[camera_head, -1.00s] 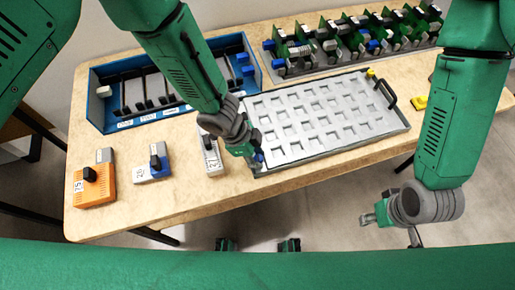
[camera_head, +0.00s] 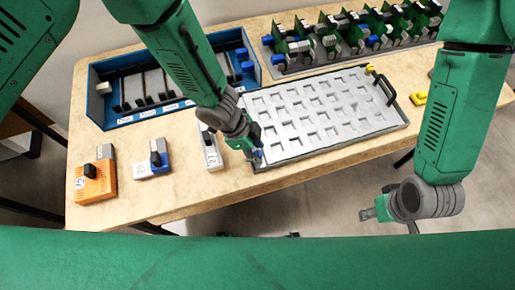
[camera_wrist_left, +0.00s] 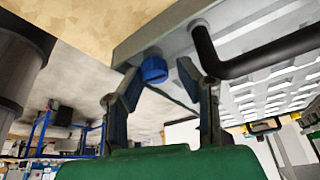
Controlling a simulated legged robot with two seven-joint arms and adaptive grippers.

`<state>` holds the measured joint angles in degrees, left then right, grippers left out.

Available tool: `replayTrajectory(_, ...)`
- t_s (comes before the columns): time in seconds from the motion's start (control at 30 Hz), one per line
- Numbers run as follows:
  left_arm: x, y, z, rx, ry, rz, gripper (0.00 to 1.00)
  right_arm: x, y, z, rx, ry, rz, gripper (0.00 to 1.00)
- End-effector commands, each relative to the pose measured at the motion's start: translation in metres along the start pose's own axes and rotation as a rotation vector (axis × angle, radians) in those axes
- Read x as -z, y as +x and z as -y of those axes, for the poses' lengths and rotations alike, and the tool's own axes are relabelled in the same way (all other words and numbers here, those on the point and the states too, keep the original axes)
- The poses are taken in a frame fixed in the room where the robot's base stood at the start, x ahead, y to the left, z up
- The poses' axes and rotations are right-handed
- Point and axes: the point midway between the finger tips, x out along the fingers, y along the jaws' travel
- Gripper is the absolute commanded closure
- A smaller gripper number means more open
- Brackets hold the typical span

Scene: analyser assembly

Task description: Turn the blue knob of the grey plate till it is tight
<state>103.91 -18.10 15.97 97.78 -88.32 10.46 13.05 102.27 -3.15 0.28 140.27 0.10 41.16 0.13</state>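The grey plate (camera_head: 325,112) lies on the table, a grid of square pockets on its top. Its blue knob (camera_wrist_left: 153,69) sits at the plate's near-left corner in the head view. In the left wrist view the knob lies between the fingertips of my left gripper (camera_wrist_left: 160,85), which is open with a gap on the knob's right side. In the head view my left gripper (camera_head: 250,146) points down at that corner and partly hides the knob. My right gripper (camera_head: 375,209) hangs off the table's front at the right; its finger opening is too small to judge.
A black handle (camera_wrist_left: 260,52) stands close to the left fingers. A yellow knob (camera_head: 370,68) marks the plate's far right corner. A blue tray (camera_head: 100,85), a rack of green boards (camera_head: 350,35), an orange module (camera_head: 95,185) and two white modules (camera_head: 152,166) are on the table.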

Motion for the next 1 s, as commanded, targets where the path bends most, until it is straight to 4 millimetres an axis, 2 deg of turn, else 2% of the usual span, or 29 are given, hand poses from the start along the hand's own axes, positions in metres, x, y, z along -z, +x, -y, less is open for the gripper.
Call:
replayTrajectory(0.3,0.0,-0.063,0.002,0.004,0.004,0.003,0.7,0.0,0.0,0.0,0.0,0.0,-0.001,0.6)
replayTrajectory(0.5,0.0,-0.098,0.003,0.003,0.003,0.003,0.7,0.0,0.0,0.0,0.0,0.0,-0.001,0.6)
replayTrajectory(0.7,0.0,-0.113,0.002,0.001,0.001,0.002,0.7,0.001,0.0,0.0,0.0,0.0,-0.001,0.6)
replayTrajectory(0.97,0.0,-0.114,0.002,0.0,0.0,0.001,0.7,0.002,0.0,0.0,0.0,0.0,0.001,0.6)
replayTrajectory(1.0,0.0,-0.114,0.002,0.0,0.0,0.001,0.7,0.003,0.001,0.0,0.0,0.0,0.001,0.69)
